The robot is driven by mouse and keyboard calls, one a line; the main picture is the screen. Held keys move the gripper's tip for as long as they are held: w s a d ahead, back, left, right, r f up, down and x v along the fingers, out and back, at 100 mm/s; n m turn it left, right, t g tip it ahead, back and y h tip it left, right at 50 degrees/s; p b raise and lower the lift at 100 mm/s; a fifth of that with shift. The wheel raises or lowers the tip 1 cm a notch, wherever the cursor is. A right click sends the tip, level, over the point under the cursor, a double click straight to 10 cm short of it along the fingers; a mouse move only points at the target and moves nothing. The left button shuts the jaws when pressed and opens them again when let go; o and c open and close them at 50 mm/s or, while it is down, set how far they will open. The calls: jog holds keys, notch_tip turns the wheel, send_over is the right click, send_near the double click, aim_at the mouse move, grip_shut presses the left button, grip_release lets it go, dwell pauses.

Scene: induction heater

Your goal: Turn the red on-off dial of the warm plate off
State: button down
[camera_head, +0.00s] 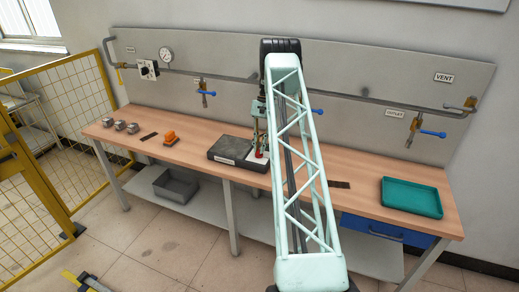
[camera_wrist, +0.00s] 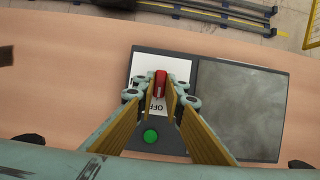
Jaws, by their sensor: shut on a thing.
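The warm plate is a dark box with a grey top (camera_wrist: 240,105); it sits on the wooden bench and also shows in the head view (camera_head: 228,146). Its white control panel (camera_wrist: 139,72) carries the red dial (camera_wrist: 160,80), which stands lengthwise up and down in the wrist view. An upside-down "OFF" mark (camera_wrist: 157,106) shows just below the dial. A green round button or lamp (camera_wrist: 150,136) lies lower on the box. My gripper (camera_wrist: 161,90) is over the panel with its fingers on either side of the dial, shut on it. The fingers hide part of the panel.
On the bench (camera_head: 345,205), an orange object (camera_head: 170,136) and small grey blocks (camera_head: 120,125) lie left of the plate. A teal tray (camera_head: 412,197) is at the right. Pipes and blue-handled valves (camera_head: 432,133) line the back panel. A yellow fence (camera_head: 75,95) stands left.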

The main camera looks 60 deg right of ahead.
jog(key=c, duration=2.7)
grip_release()
jog(key=shift+v, duration=6)
jog(key=shift+a+r, duration=0.1)
jog(key=shift+a, duration=0.05)
